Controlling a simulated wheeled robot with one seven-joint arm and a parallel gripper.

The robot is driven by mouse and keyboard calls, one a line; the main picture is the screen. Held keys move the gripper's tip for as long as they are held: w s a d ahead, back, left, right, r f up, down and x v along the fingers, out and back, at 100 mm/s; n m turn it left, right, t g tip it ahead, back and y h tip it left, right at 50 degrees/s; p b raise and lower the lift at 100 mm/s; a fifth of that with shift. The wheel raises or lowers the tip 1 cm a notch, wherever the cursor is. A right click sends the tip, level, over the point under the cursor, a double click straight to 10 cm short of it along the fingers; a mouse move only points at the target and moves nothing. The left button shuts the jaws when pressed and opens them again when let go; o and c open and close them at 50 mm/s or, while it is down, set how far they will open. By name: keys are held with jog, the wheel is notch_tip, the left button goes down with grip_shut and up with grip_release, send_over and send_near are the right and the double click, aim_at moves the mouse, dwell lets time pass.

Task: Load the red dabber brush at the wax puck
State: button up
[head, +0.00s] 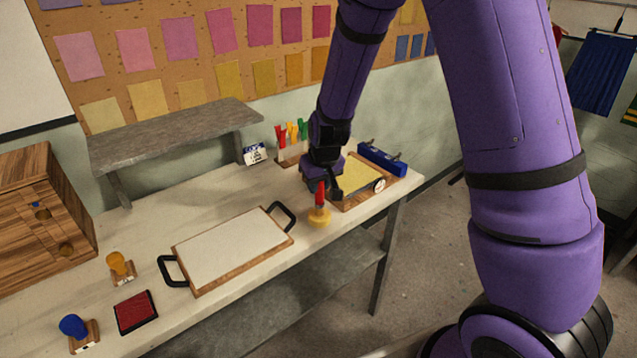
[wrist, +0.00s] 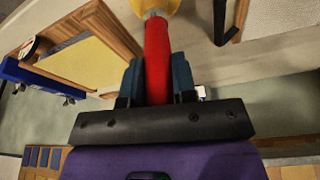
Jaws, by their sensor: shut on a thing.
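The red dabber brush (head: 320,190) is upright in my gripper (head: 323,184), near the front edge of the table. In the wrist view the red handle (wrist: 157,50) runs between the two dark fingers of my gripper (wrist: 157,78), which are shut on it.
A white board (head: 230,247) with black handles lies left of the puck. A wood-framed yellow panel (head: 357,177) and a blue block (head: 383,159) are to the right. A rack with coloured handles (head: 291,148) stands behind. Stamps and a red pad (head: 135,312) are front left.

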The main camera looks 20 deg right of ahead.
jog(key=shift+f, duration=0.1)
jog(key=shift+r, duration=3.55)
